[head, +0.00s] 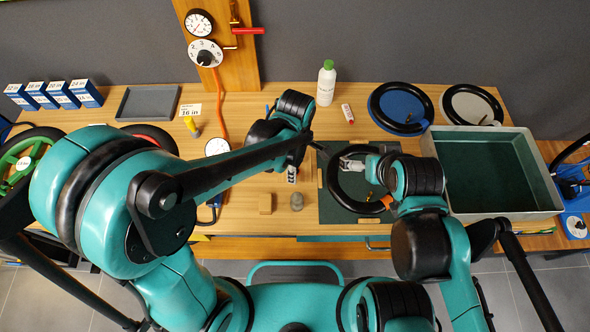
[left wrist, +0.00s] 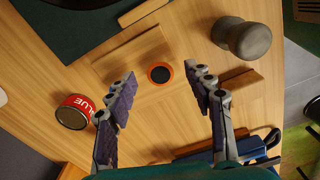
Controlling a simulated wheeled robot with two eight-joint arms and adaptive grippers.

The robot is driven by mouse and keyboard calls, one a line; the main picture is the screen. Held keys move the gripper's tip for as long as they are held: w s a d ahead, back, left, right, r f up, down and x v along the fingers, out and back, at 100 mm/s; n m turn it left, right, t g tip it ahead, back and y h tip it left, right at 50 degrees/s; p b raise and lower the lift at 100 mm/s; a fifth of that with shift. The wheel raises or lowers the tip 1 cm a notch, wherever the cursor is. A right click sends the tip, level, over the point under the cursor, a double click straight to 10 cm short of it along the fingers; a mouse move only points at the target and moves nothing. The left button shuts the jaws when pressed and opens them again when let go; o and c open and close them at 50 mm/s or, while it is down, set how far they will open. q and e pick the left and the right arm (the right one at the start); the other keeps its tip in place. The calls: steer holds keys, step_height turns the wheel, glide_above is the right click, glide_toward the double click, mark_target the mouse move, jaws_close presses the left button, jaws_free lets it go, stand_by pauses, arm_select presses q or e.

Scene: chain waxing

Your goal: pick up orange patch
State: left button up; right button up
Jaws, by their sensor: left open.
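The orange patch (left wrist: 160,73) is a small dark disc with an orange rim, lying flat on the wooden table in the left wrist view. My left gripper (left wrist: 162,80) is open, with its two fingers on either side of the patch in that view and nothing between them touching it. In the head view my left gripper (head: 291,172) points down at the table left of the green mat, and the patch is not discernible there. My right gripper (head: 353,164) is over the black ring (head: 334,190) on the green mat; its finger opening is unclear.
A red glue can (left wrist: 75,112) stands left of the patch. A grey knobbed tool (left wrist: 241,38) and thin wooden strips (left wrist: 240,81) lie nearby. The green mat (head: 330,213) is right of my left gripper. A grey tray (head: 490,212) stands farther right.

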arm_select(q)
steer(key=shift+f, duration=0.25)
stand_by(0.3)
steer(key=c, duration=0.8)
